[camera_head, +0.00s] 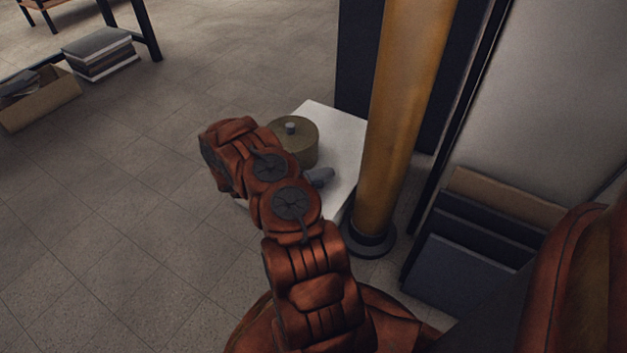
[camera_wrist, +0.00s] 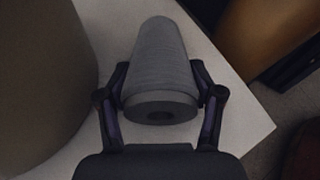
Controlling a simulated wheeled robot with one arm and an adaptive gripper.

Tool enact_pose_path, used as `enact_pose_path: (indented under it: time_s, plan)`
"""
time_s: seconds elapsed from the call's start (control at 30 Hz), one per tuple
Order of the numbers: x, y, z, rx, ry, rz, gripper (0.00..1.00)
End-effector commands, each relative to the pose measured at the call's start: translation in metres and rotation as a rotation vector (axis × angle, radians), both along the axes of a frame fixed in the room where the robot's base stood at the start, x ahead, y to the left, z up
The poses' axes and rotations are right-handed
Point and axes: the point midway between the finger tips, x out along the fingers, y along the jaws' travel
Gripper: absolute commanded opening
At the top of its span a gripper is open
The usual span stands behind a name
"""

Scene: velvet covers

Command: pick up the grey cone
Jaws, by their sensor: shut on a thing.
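The grey cone (camera_wrist: 160,62) lies between the fingers of my gripper (camera_wrist: 162,95) in the wrist view, with its wide base and dark centre hole facing the camera. My gripper is shut on it near the base, one finger on each side. In the head view a small grey piece, likely the cone (camera_head: 320,177), shows beside my arm over the white table top (camera_head: 341,132). My arm hides the gripper there. I cannot tell whether the cone touches the top.
A round olive container with a knob (camera_head: 297,138) stands on the white top, close to the left of the cone. A thick yellow-brown pillar (camera_head: 405,110) rises at the right. Dark panels (camera_head: 470,240) lean by the wall. The floor at left is mostly clear.

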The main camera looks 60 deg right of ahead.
Motion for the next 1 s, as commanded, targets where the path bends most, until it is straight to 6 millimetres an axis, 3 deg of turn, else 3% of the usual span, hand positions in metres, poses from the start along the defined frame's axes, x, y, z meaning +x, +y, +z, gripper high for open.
enact_pose_path:
  time_s: [0.13, 0.7, 1.0]
  plan:
    - [0.001, -0.001, 0.032, -0.002, -0.002, 0.0, 0.23]
    - [-0.08, 0.095, 0.04, 0.0, 0.007, 0.004, 0.23]
    - [-0.101, 0.119, 0.041, -0.001, 0.001, 0.002, 0.23]
